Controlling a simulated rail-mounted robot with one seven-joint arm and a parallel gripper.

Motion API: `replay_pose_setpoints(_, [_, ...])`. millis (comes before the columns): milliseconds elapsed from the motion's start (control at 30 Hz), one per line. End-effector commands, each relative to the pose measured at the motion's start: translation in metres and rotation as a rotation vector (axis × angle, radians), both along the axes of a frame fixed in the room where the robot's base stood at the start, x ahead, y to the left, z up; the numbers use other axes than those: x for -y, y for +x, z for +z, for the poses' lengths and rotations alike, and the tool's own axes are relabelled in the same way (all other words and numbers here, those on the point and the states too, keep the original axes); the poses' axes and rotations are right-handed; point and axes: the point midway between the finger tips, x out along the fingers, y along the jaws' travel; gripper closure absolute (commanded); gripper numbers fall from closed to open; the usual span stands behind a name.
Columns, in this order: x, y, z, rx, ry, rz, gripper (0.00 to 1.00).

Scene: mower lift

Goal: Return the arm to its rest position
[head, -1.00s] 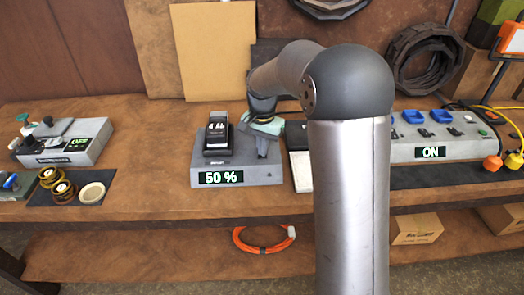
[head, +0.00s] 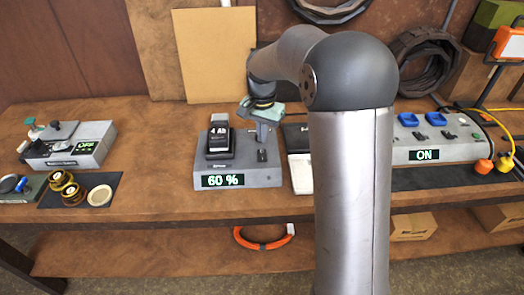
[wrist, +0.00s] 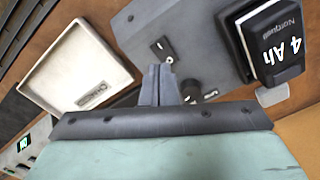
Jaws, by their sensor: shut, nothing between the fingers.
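My gripper (head: 262,132) is shut and empty, pointing down above the right part of the grey charger box (head: 240,177). In the wrist view its closed fingers (wrist: 160,84) are pressed together with nothing between them. The black battery marked 4 Ah (head: 219,140) stands on the charger to the left of the gripper. It also shows at the top right of the wrist view (wrist: 268,42). The charger's display (head: 222,181) reads 60 %. My arm hides part of the bench.
A pale tray (head: 300,173) lies right of the charger. A grey power box (head: 437,155) reading ON stands farther right, with cables. At left are a grey device (head: 80,146) and brass rings (head: 66,187) on a dark mat. A cardboard panel (head: 215,55) stands behind.

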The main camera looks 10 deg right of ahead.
Motion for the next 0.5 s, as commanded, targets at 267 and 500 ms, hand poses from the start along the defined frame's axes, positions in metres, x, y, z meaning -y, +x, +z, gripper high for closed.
replay_pose_setpoints(267, [0.000, 0.000, -0.001, 0.000, 0.000, 0.000, 1.00])
replay_pose_setpoints(500, [0.001, -0.013, 0.006, 0.003, -0.002, 0.030, 1.00])
